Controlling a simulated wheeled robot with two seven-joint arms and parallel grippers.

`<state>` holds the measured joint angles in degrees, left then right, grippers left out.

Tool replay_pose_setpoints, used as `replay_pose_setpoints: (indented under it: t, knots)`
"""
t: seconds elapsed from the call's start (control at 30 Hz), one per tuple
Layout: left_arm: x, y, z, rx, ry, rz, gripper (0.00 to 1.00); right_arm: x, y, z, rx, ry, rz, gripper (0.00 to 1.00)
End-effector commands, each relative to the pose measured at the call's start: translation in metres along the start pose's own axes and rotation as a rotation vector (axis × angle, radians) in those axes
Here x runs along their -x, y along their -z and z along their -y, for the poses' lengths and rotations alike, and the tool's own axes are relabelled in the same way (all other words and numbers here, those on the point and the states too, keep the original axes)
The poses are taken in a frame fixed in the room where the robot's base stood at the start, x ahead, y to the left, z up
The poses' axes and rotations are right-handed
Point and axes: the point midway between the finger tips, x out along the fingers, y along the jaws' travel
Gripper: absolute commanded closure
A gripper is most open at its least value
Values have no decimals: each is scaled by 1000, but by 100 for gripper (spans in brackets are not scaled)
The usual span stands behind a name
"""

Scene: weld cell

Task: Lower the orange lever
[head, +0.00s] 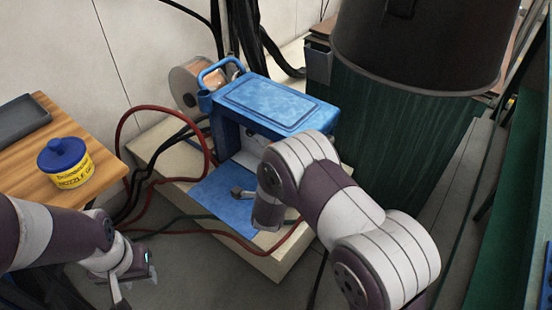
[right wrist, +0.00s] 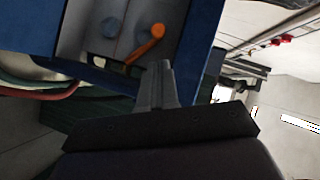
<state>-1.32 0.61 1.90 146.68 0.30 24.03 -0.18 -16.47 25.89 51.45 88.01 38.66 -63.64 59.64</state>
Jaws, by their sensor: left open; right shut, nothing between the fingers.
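The orange lever (right wrist: 146,44) shows in the right wrist view on the grey panel (right wrist: 78,30) of the blue welding machine. It slants, with its rounded end up and to the right. My right gripper (right wrist: 158,66) is shut and empty, its fingertips just below and right of the lever in the picture. I cannot tell whether they touch it. In the head view the blue machine (head: 272,103) stands beyond my right arm, and the lever is hidden there. My left gripper (head: 136,280) is open at the lower left, far from the machine.
Red and black cables curl left of the machine, over the pale platform (head: 160,143). A wooden table (head: 98,166) with a yellow tub with a blue lid (head: 66,165) is at the left. A large dark drum (head: 415,45) stands behind right.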

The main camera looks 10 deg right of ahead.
Motion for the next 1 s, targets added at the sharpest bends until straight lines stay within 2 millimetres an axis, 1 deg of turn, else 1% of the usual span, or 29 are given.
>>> replay_pose_setpoints:
  t: [0.03,0.2,0.3,0.43,0.6,1.0]
  knots:
    - [-7,-1,0,0,0,0,57,-10,0,-4,-1,1,-3,100]
    - [-19,-2,0,0,0,0,57,-45,-1,-4,0,2,-2,100]
    - [-25,-3,0,0,0,0,57,-62,-1,-4,1,1,-1,100]
    - [-30,-4,0,0,0,0,57,-78,0,-2,1,1,-1,100]
    - [-31,-4,0,0,0,0,57,-86,0,-1,2,0,0,100]
    - [-28,-3,0,0,0,0,57,-86,0,1,10,-4,1,100]
